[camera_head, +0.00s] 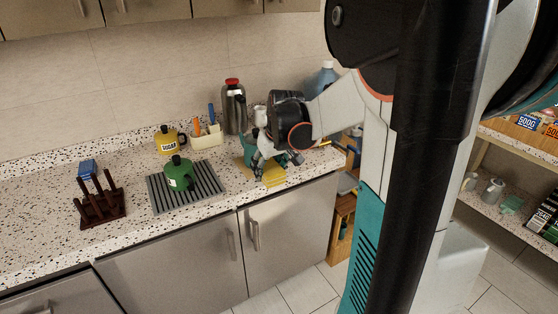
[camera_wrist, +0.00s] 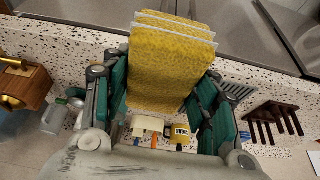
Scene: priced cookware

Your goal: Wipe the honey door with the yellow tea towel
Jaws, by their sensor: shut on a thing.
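My gripper (camera_head: 265,165) is shut on the yellow tea towel (camera_head: 272,177), over the front right part of the speckled counter. In the wrist view the folded towel (camera_wrist: 170,65) stands between the teal fingers, with pale edges showing at its far end. Grey cabinet doors (camera_head: 180,265) (camera_head: 290,230) with upright handles lie below the counter's front edge. Tan upper doors (camera_head: 50,14) show at the top of the head view. I cannot tell which door is the honey one. The gripper hides part of the counter behind it.
On the counter (camera_head: 130,165) are a green kettle (camera_head: 180,174) on a ridged mat, a dark wooden rack (camera_head: 100,205), a yellow sugar pot (camera_head: 170,140), a utensil holder (camera_head: 207,136) and a steel flask (camera_head: 234,107). A wooden unit (camera_head: 342,215) stands right of the counter.

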